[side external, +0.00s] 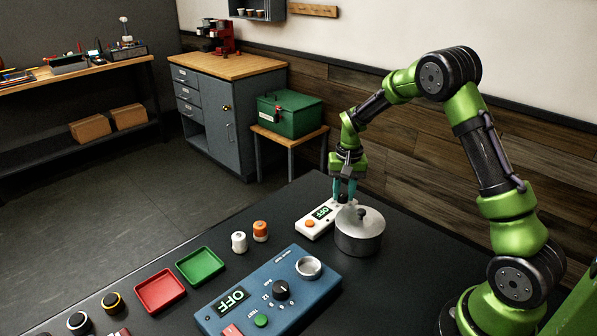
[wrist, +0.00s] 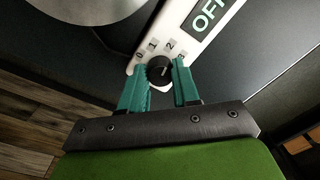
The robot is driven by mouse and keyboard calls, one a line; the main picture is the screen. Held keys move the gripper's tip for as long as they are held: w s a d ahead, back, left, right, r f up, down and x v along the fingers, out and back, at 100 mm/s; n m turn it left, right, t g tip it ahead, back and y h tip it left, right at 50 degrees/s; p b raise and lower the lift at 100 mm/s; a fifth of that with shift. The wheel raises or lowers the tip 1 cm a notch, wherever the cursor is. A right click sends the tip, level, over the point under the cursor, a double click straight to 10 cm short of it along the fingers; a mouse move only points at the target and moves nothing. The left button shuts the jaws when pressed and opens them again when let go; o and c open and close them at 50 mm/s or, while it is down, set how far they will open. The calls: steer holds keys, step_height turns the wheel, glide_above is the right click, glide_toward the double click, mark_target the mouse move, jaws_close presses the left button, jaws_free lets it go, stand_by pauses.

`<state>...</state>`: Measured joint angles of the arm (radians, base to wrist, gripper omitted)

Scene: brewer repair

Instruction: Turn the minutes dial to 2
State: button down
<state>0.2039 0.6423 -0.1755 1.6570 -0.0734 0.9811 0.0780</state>
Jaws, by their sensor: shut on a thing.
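A white timer box (side external: 315,222) with a display reading OFF lies on the dark table, and part of it shows in the wrist view (wrist: 176,38). A small black dial (wrist: 158,70) sits at its end, with the marks 0, 1, 2 and 3 around it. My gripper (side external: 345,190) points down over the far end of this box. In the wrist view, its teal fingers (wrist: 160,76) stand on either side of the dial and are shut on it. I cannot tell surely which mark the dial points at. In the side view my fingers hide the dial.
A round metal pot (side external: 358,238) with a lid stands close beside the timer box. A blue console (side external: 262,300) with its own black knob lies in front. Red (side external: 160,291) and green (side external: 200,266) trays and small orange and white knobs lie to the left.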

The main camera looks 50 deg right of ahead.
mark_target(346, 194)
steer(key=c, duration=0.8)
jaws_free()
steer(key=shift+r, duration=0.1)
steer(key=r, duration=1.6)
steer(key=shift+s+d+r, duration=0.2)
steer(key=shift+s+r, duration=0.05)
steer(key=shift+r, duration=0.1)
